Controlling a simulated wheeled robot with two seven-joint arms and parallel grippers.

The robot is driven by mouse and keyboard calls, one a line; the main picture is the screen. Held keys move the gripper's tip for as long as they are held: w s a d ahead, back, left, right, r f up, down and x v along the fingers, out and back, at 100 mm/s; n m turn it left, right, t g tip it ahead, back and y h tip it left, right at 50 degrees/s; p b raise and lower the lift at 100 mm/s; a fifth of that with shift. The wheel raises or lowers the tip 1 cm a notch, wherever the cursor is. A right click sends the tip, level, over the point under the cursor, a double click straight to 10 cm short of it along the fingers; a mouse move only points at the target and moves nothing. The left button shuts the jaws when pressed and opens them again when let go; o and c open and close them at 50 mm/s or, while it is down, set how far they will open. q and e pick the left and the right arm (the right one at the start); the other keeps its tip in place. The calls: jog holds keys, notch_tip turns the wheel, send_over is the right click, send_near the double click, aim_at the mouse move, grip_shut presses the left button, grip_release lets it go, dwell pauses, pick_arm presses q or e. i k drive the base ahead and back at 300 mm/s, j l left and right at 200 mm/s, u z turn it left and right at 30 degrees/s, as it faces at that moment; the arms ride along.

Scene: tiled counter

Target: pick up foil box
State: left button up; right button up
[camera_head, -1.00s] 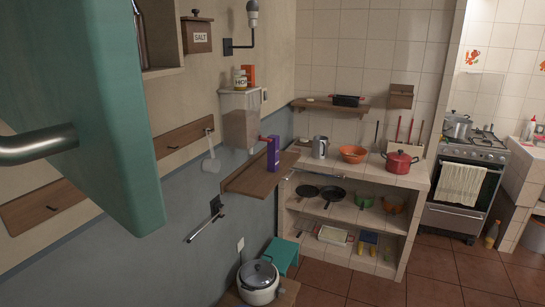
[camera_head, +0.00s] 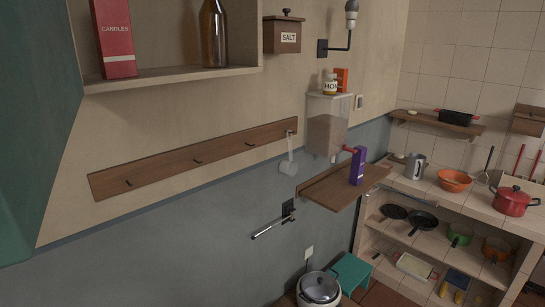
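No box in view is readably marked as foil. An upright purple box (camera_head: 357,166) stands on a small wooden wall shelf (camera_head: 325,192); its lettering is too small to read. A red box marked CANDLES (camera_head: 115,38) stands on the upper wall shelf (camera_head: 170,76). A small orange box (camera_head: 342,79) stands behind a jar on top of the clear dispenser. I cannot tell which of these, if any, is the foil box. Neither of my grippers is in view.
A teal panel (camera_head: 30,130) fills the left edge up close. A brown bottle (camera_head: 214,35), a salt box (camera_head: 283,36), a peg rail (camera_head: 200,158) and a wall-mounted metal bar (camera_head: 272,226) line the wall. A tiled counter with a red pot (camera_head: 515,201) stands right.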

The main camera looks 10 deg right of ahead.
aim_at(357, 167)
jog(key=i+l, duration=0.1)
jog(key=l, duration=0.35)
jog(key=i+l, duration=0.1)
jog(key=l, duration=0.4)
jog(key=i+l, duration=0.15)
jog(key=l, duration=0.3)
jog(key=i+l, duration=0.1)
jog(key=l, duration=0.4)
jog(key=i+l, duration=0.1)
jog(key=l, duration=0.35)
